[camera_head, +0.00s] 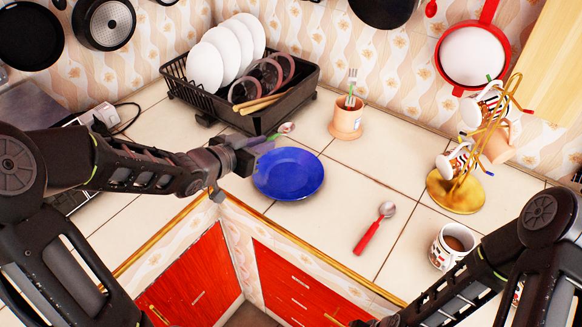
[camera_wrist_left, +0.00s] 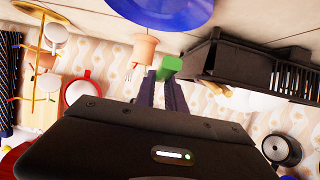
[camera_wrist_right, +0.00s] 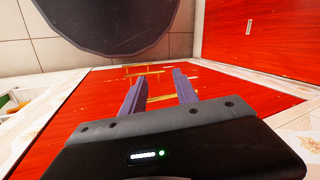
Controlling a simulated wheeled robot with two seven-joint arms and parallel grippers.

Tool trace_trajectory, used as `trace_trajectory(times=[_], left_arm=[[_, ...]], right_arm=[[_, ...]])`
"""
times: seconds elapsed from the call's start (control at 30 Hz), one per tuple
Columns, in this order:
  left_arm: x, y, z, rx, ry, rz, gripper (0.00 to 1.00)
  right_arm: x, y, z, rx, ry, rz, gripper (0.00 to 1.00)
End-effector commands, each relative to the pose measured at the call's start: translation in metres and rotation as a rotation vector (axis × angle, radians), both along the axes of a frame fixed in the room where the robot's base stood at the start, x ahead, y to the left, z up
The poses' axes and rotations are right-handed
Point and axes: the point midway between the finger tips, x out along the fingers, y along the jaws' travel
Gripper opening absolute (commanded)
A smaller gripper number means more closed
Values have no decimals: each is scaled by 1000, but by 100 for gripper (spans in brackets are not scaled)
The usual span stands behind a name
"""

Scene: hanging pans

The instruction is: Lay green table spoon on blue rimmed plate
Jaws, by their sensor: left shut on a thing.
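The blue plate (camera_head: 288,174) lies flat on the tiled counter, and its edge also shows in the left wrist view (camera_wrist_left: 170,12). My left gripper (camera_head: 247,157) is just left of the plate's rim, shut on the green spoon (camera_head: 286,128). The spoon's bowl points up and right, behind the plate's far edge. Its green handle end shows between the fingers in the left wrist view (camera_wrist_left: 170,66). Most of the handle is hidden or blends with the fingers. My right gripper (camera_wrist_right: 158,88) is open and empty, low in front of the red cabinets.
A black dish rack (camera_head: 285,102) with white plates stands behind the left gripper. A pot with a fork (camera_head: 346,120) stands behind the plate. A red-handled spoon (camera_head: 374,229), a mug (camera_head: 452,246) and a gold mug stand (camera_head: 455,192) are to the right.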

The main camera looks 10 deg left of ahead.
Motion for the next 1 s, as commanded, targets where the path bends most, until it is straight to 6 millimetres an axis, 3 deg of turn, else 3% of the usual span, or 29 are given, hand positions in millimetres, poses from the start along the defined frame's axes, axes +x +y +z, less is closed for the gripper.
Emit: trace_trajectory(times=[0.17, 0.43, 0.83, 1.0], left_arm=[[0, 0, -11, -3, 3, -1, 0], [0, -1, -54, -3, 3, -1, 0], [0, 0, -61, -1, 0, -1, 0], [0, -1, -82, -3, 4, 0, 0]], right_arm=[[0, 0, -2, 0, 0, 0, 36], [1, 0, -5, 2, -3, 0, 36], [1, 0, -4, 1, -2, 0, 36], [1, 0, -3, 1, -2, 0, 36]])
